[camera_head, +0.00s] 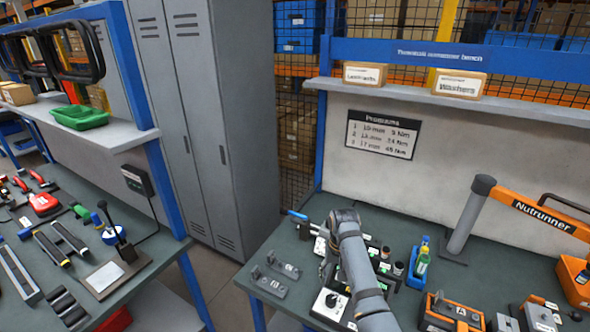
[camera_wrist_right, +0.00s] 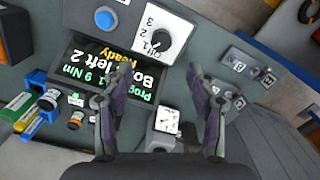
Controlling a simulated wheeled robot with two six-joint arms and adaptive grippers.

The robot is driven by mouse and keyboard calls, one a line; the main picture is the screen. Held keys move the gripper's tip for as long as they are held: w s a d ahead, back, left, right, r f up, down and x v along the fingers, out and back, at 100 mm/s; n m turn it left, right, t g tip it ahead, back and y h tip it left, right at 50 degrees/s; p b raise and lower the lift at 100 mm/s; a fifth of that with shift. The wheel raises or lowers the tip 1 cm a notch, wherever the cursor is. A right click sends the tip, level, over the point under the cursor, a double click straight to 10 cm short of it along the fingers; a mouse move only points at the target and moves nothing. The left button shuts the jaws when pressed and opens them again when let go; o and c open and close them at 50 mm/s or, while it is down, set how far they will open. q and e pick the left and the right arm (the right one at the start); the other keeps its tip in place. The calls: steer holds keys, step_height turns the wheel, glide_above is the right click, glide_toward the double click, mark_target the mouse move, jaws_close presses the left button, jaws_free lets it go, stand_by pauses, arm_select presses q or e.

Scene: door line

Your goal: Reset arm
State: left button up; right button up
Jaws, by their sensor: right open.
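My right arm reaches over the right bench in the head view, with its gripper (camera_head: 327,268) pointing down, partly hidden by my arm. In the right wrist view the gripper (camera_wrist_right: 157,72) is open, with nothing between its fingers. The dial also shows in the head view (camera_head: 331,300). A small gauge (camera_wrist_right: 167,121) lies between the fingers' lines. My left gripper is not in view.
An orange nutrunner (camera_head: 535,212) stands on a grey post at right. Bottles (camera_head: 422,262) and orange-black units (camera_head: 452,312) stand near my arm. Grey brackets (camera_head: 275,272) lie left of it. A "Programs" sign (camera_head: 383,134) hangs on the back panel. A tool-covered bench (camera_head: 150,268) is at left.

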steer(key=s+d+f+t, duration=0.1)
steer(key=s+d+f, duration=0.2)
steer(key=s, duration=0.4)
steer(key=s+d+f+t, duration=0.1)
steer(key=s+d+f, duration=0.2)
steer(key=s, duration=0.4)
steer(key=s+d+r+n+t+h, duration=0.1)
steer(key=s+r+n+t, duration=0.3)
steer(key=s, duration=0.8)
step_height(320, 180, down, 26)
steer(key=s+d+f+m+g+b, duration=0.1)
steer(key=s+d+g+b, duration=0.2)
steer(key=g, duration=0.1)
steer(key=s+f+b, duration=0.2)
steer(key=s+f, duration=1.6)
steer(key=f, duration=0.1)
steer(key=shift+s+d+g, duration=0.35)
steer(key=shift+s+g, duration=0.05)
